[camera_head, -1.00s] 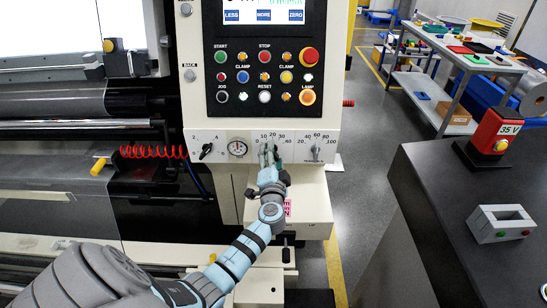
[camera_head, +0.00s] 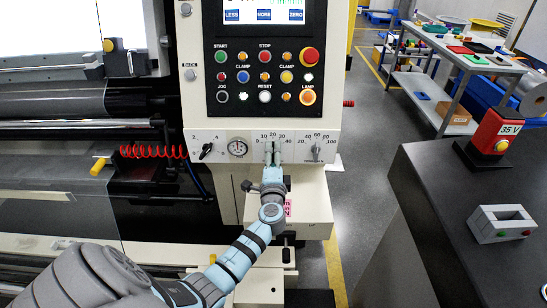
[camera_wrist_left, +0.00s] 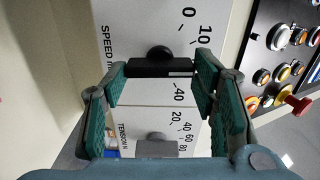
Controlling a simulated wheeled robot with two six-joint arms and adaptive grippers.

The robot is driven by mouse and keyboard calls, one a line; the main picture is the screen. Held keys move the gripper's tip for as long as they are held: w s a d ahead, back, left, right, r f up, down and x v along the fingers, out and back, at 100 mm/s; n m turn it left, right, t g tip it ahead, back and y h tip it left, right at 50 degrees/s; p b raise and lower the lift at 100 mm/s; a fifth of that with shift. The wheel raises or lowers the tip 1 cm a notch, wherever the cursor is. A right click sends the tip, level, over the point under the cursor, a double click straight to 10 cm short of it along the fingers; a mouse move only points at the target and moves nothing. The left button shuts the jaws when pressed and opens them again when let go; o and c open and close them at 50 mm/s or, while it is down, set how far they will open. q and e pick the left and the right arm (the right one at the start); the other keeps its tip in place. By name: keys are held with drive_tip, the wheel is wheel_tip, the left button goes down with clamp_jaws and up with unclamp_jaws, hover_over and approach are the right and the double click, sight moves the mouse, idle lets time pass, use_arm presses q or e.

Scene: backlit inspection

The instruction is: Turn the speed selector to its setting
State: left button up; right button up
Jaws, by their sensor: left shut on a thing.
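The speed selector (camera_wrist_left: 160,66) is a black bar-shaped knob with a pale mark near one end, under a 0–40 scale on the machine's white panel. In the head view it is mostly hidden behind my gripper. My left gripper (camera_head: 273,153) comes up to it from below. In the wrist view the green-padded fingers of my left gripper (camera_wrist_left: 161,70) are closed on the two ends of the bar. Part of the SPEED label and the numbers 0, 10 and 40 show around it. My right gripper is not in view.
The tension knob (camera_head: 316,152) is close on the right. A round gauge (camera_head: 237,149) and another black knob (camera_head: 205,151) are on the left. A push-button panel (camera_head: 264,76) is above. A beige ledge (camera_head: 315,205) juts out below.

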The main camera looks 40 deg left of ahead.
use_arm(q)
drive_tip(key=shift+f, duration=0.1)
idle(0.4)
drive_tip(key=o, duration=1.2)
drive_tip(key=shift+d, duration=0.1)
drive_tip(key=shift+c, duration=0.2)
drive_tip(key=v, duration=1.2)
